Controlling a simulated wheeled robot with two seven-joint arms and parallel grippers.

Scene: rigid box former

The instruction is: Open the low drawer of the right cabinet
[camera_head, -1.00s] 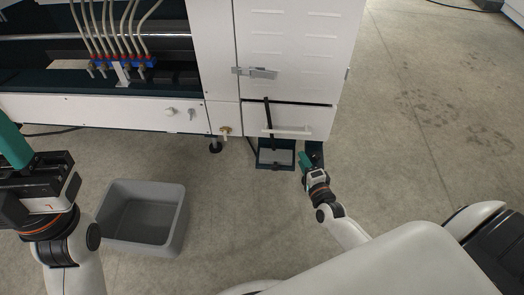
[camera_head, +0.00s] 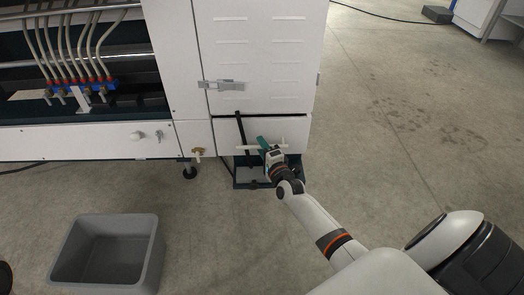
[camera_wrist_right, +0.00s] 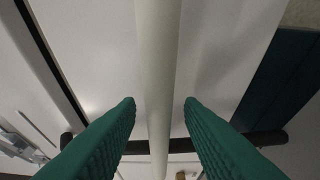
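The right cabinet (camera_head: 262,60) is white with vent slots and a metal latch. Its low drawer (camera_head: 290,131) is a white panel below a dark gap, with a pale horizontal bar handle (camera_head: 277,146). My right gripper (camera_head: 263,143) is at the handle, partly covering it. In the right wrist view the two green fingers (camera_wrist_right: 160,103) stand apart on either side of the handle bar (camera_wrist_right: 158,60), with a visible gap on each side. The drawer looks closed or nearly so; I cannot tell exactly. My left gripper is out of the head view.
A grey bin (camera_head: 108,255) stands on the floor at the lower left. A brass valve (camera_head: 197,152) and a caster foot (camera_head: 190,172) are left of the drawer. A dark base frame (camera_head: 245,178) sits under the cabinet.

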